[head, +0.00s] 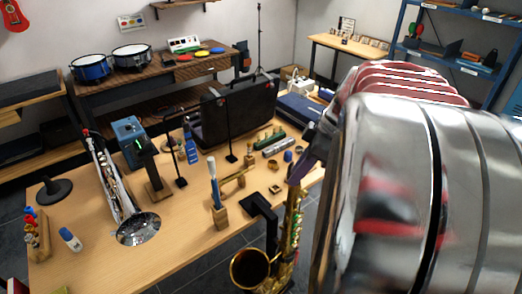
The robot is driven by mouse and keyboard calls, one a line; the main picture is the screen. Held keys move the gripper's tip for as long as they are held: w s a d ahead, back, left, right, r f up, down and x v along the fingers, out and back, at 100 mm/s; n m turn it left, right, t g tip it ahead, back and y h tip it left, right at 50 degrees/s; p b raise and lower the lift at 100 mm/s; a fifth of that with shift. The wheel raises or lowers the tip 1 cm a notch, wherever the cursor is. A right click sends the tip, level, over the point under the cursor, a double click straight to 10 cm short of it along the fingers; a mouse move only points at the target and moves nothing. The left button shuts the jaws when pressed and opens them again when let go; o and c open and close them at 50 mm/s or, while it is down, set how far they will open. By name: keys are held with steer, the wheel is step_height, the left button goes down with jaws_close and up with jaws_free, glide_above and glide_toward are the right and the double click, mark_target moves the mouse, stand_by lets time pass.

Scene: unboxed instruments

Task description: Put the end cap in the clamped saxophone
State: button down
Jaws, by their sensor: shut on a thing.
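The gold saxophone (294,222) stands upright at the table's front edge, its bell (250,268) low and facing up. A black clamp (262,208) on the edge is beside its body. My gripper (300,172) is just above the saxophone's upper end, partly hidden by my large arm links on the right. It is shut on a small purple piece (297,174), which seems to be the end cap. The piece is at or just above the saxophone's top; I cannot tell whether they touch.
Drums (130,55) stand on a bench behind.

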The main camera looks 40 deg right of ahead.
steer(key=c, duration=1.5)
jaws_free()
steer(key=shift+o, duration=0.2)
steer(key=shift+c, duration=0.9)
steer(key=shift+r, duration=0.1)
steer(key=shift+v, duration=2.95)
